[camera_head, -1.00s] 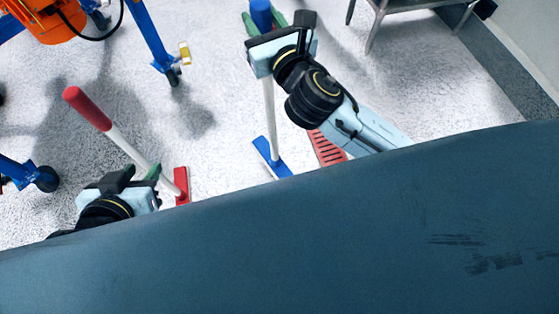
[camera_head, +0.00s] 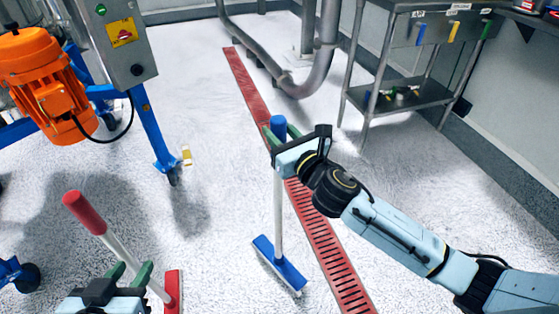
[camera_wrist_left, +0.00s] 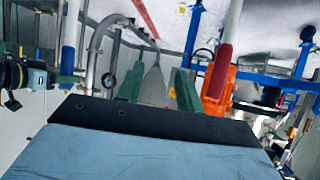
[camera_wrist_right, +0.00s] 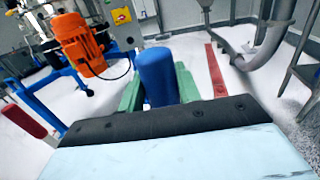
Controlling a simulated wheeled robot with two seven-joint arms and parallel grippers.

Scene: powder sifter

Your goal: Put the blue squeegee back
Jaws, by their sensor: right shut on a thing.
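The blue squeegee has a blue grip end (camera_head: 278,125), a white shaft (camera_head: 278,205) and a wide blue head (camera_head: 279,265). It is nearly upright, head down, near the red floor grate; I cannot tell whether the head touches the floor. My right gripper (camera_head: 272,140) is shut on its upper handle. In the right wrist view the blue handle (camera_wrist_right: 157,75) sits between the green fingers. My left gripper (camera_head: 131,270) is at the lower left, with its green fingers (camera_wrist_left: 158,88) apart and nothing held between them. A red squeegee (camera_head: 84,212) leans beside it.
A metal table (camera_head: 405,98) with small coloured tools hanging from its front stands at the back right, near the wall. A red floor grate (camera_head: 322,240) runs beside the squeegee. An orange motor (camera_head: 45,85) on a blue frame is at the left.

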